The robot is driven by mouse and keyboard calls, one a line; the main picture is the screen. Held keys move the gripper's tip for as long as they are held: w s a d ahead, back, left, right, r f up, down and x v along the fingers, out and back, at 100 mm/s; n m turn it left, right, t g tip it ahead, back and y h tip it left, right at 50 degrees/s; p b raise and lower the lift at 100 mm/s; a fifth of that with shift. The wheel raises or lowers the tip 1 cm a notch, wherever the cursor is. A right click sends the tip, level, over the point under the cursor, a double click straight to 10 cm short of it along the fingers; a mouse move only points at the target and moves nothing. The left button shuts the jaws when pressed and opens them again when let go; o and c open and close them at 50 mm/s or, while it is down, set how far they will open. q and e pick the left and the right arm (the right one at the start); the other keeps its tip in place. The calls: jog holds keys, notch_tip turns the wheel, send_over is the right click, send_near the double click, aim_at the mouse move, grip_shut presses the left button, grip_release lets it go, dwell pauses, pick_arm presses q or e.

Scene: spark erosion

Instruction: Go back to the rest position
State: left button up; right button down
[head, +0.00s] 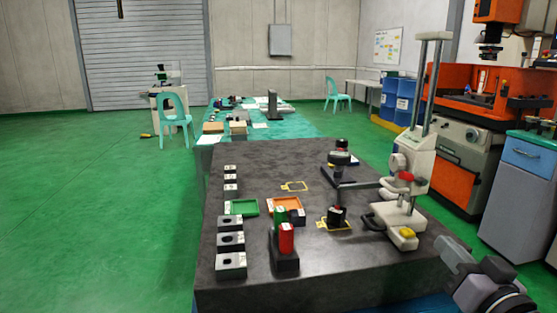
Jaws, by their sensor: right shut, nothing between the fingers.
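My right gripper (449,247) shows at the lower right corner, at the end of my grey and black arm. It is shut and empty, beside the right front edge of the dark table (340,285), apart from the things on it. My left gripper is not in view.
An orange machine (455,140) and a grey cabinet (520,205) stand right. The green floor at left is clear.

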jog(key=s+a+f+n+g, duration=0.1)
jog(key=s+a+f+g, duration=0.15)
jog(key=f, duration=1.05)
jog(key=s+a+f+n+g, duration=0.1)
jog(key=s+a+f+g, duration=0.1)
jog(key=f, duration=0.4)
jog(key=s+a+f+n+g+y+p, duration=0.1)
jog(key=s+a+f, duration=0.3)
jog(key=s+f, duration=0.3)
jog(key=s+a+f+n+g+p, duration=0.1)
jog(key=s+a+f+n+g, duration=0.1)
jog(key=s+f, duration=0.3)
jog(key=shift+s+a+f+g+y, duration=0.25)
jog(key=shift+a+f+g+y, duration=0.1)
jog(key=shift+a+f, duration=0.35)
